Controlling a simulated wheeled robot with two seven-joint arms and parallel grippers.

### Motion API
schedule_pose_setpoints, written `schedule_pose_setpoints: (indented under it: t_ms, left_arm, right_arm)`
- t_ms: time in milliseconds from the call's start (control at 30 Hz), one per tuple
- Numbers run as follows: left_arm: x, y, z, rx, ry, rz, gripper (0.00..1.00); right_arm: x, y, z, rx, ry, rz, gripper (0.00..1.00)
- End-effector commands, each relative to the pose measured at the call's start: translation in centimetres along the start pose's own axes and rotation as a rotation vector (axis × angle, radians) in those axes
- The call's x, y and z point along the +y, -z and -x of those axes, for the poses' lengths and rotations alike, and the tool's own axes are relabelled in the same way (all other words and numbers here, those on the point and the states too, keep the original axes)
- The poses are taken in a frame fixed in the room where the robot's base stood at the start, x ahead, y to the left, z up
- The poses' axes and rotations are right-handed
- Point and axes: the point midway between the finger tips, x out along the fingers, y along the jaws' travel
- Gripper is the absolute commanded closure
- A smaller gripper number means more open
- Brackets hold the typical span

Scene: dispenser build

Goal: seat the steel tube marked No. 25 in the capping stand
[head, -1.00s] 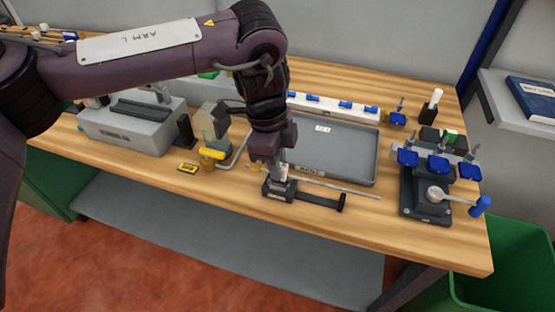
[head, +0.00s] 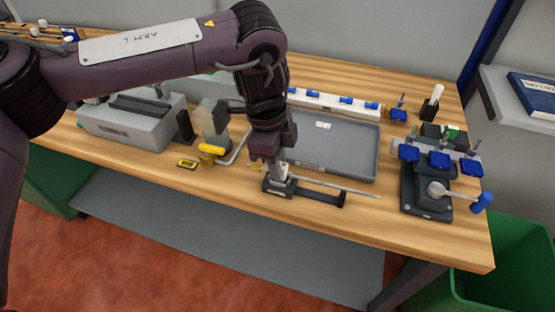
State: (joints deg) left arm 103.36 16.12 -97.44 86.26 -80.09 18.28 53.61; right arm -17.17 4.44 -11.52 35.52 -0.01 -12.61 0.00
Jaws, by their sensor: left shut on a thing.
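A black bar (head: 320,198) runs right from the stand. No number can be read on the tube. My right gripper is not in view.
A thin rod (head: 345,190) slants right just behind the bar. A grey tray (head: 350,150) lies behind. A black fixture with blue clamps (head: 425,185) stands right. A yellow-collared bottle (head: 211,149) and a grey box (head: 125,130) are left. The bench front strip is clear.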

Motion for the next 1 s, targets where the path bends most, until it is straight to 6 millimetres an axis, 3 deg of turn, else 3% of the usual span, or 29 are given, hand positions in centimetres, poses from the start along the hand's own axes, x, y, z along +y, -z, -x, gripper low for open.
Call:
schedule_pose_setpoints:
  t_ms: [667, 700, 867, 1000]
  left_arm:
    - [0.01, -0.17, -1.07, 0.001, -0.001, 0.001, 1.0]
    - [0.01, -0.16, -1.02, 0.001, -0.001, 0.001, 0.77]
    - [0.01, -0.17, -1.01, 0.0, -0.001, 0.001, 0.56]
    - [0.01, -0.16, -1.01, 0.0, -0.001, 0.0, 0.56]
  right_arm:
    - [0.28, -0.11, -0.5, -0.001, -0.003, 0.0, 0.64]
    - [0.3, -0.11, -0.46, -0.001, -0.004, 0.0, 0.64]
    - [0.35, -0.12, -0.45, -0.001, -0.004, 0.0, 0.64]
    - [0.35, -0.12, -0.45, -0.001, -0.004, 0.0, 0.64]
